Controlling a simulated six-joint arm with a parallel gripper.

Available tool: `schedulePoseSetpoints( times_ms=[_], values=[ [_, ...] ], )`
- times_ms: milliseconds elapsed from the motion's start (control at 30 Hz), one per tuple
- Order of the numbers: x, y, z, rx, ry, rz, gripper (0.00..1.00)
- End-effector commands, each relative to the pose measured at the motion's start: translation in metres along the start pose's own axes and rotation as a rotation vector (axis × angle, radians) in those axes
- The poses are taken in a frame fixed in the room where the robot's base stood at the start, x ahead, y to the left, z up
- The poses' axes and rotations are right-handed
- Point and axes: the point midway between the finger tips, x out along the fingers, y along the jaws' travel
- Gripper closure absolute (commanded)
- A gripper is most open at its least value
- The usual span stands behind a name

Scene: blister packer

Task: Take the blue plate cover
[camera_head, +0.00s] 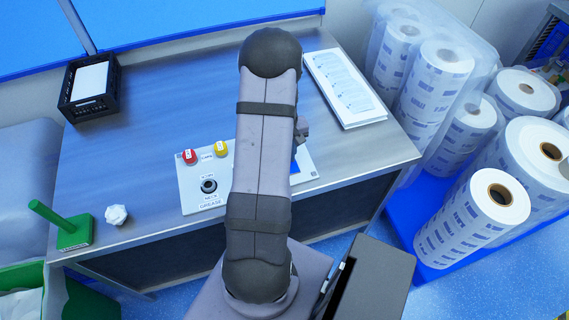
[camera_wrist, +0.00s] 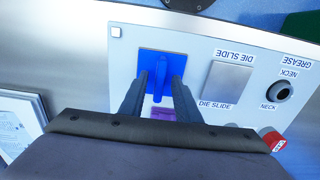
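The blue plate cover (camera_wrist: 147,56), a square plate with an upright blue handle, sits on a white panel (camera_wrist: 120,30) in the wrist view. In the head view a small part of the blue cover (camera_head: 295,167) shows beside my arm, which hides the rest. My gripper (camera_wrist: 158,80) is open over the cover, fingers apart. The handle appears between the fingertips in the wrist view, with a gap on each side. I cannot tell how far down the fingers reach. My gripper is mostly hidden behind my arm in the head view.
The panel also bears a metal die slide plate (camera_wrist: 226,82), a black neck socket (camera_wrist: 282,91), a red knob (camera_head: 189,156) and a yellow knob (camera_head: 221,148).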

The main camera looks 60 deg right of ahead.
Motion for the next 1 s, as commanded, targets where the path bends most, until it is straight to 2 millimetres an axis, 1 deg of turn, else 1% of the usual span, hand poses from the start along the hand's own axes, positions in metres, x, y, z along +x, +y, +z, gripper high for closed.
schedulePoseSetpoints(
  times_ms=[167,200,233,267,300,333,633,1000],
  values=[
    [-0.0002,0.0,0.0,0.0,0.0,0.0,0.7],
    [-0.0002,0.0,0.0,0.0,0.0,0.0,0.75],
    [-0.0002,0.0,0.0,0.0,0.0,0.0,0.82],
    [-0.0002,0.0,0.0,0.0,0.0,0.0,0.89],
    [-0.0002,0.0,0.0,0.0,0.0,0.0,0.99],
    [-0.0002,0.0,0.0001,0.0,0.0,0.0,1.0],
    [-0.0014,0.0,0.0,0.0,0.0,0.0,1.0],
    [-0.0079,0.0,0.0001,0.0,0.0,0.0,1.0]
  ],
)
